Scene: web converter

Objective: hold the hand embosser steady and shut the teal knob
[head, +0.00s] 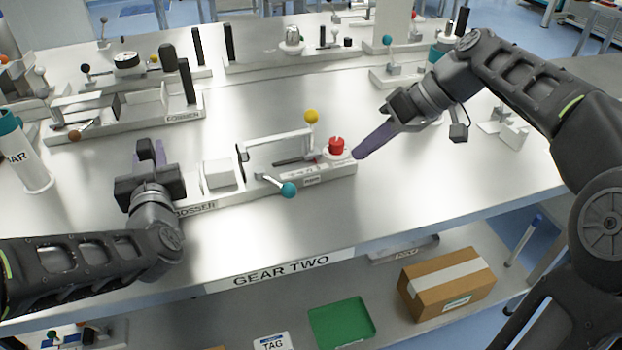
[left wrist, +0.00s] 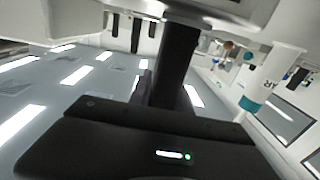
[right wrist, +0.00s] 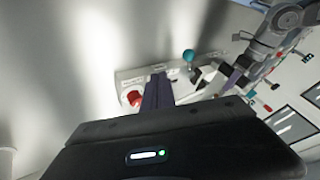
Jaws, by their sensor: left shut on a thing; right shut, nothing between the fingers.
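The hand embosser (head: 219,173) is a long pale device along the near part of the bench, its front label partly hidden. Its teal knob (head: 288,190) is a ball on a short lever sticking out at the front; it also shows in the right wrist view (right wrist: 189,55). My left gripper (head: 150,152) is shut at the embosser's left end; the exact part gripped is hidden. My right gripper (head: 360,154) is shut and empty, its purple fingertips beside the red knob (head: 337,146), right of the teal knob. Contact there cannot be told.
A yellow knob (head: 312,116) stands upright on the embosser. A similar device (head: 185,112) sits behind to the left, with a white teal-capped bottle (head: 27,160) at the left. A shelf below holds a cardboard box (head: 447,284) and green tray (head: 341,320).

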